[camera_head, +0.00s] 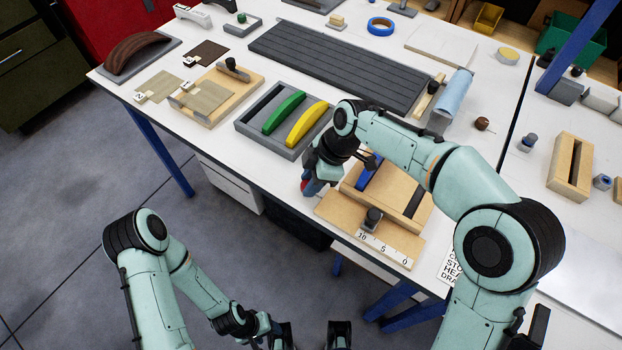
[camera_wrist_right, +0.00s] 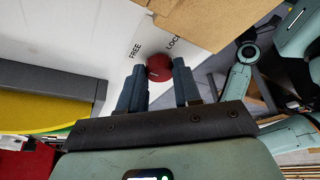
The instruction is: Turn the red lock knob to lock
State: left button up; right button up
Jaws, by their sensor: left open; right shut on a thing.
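The red lock knob (camera_wrist_right: 160,67) sits on a white surface between the printed words FREE and LOCK in the right wrist view. A thin pale mark shows on its face; which word it points at I cannot tell. My right gripper (camera_wrist_right: 159,75) is shut on the knob, one dark finger at each side. In the head view my right gripper (camera_head: 312,187) is at the table's front edge, left of a wooden fixture (camera_head: 338,213), and mostly hides the knob. My left gripper (camera_head: 312,338) is open and empty at the bottom, off the table.
A grey tray (camera_head: 245,122) with a green and a yellow curved piece lies left of my right gripper. The wooden fixture carries a scale strip (camera_head: 383,247) and a dark knob (camera_head: 373,218). A dark slatted panel (camera_head: 335,65) lies behind. Floor is clear at left.

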jog(key=m, duration=0.1)
jog(key=m+t+b, duration=0.1)
jog(key=m, duration=0.2)
jog(key=shift+s+t+b, duration=0.25)
jog(key=shift+t+b, duration=0.05)
jog(key=shift+t, duration=0.1)
jog(key=m+t, duration=0.1)
jog(key=m, duration=0.1)
jog(key=m+h+b, duration=0.1)
jog(key=m, duration=0.2)
jog(key=shift+s+a+t, duration=0.15)
jog(key=shift+t, duration=0.25)
jog(key=m+h+b, duration=0.1)
jog(key=m, duration=0.3)
jog(key=shift+s+a+t, duration=0.1)
jog(key=shift+a+t, duration=0.05)
jog(key=shift+t, duration=0.25)
jog(key=shift+a+m+t+h+b, duration=0.15)
jog(key=shift+m+h+b, duration=0.25)
jog(key=shift+m, duration=0.55)
jog(key=shift+d+m+t+h+b, duration=0.15)
jog(key=shift+m+h+b, duration=0.25)
jog(key=shift+m, duration=0.55)
jog(key=shift+a, duration=0.1)
jog(key=o, duration=1.1)
jog(key=shift+c, duration=0.2)
jog(key=shift+r, duration=0.15)
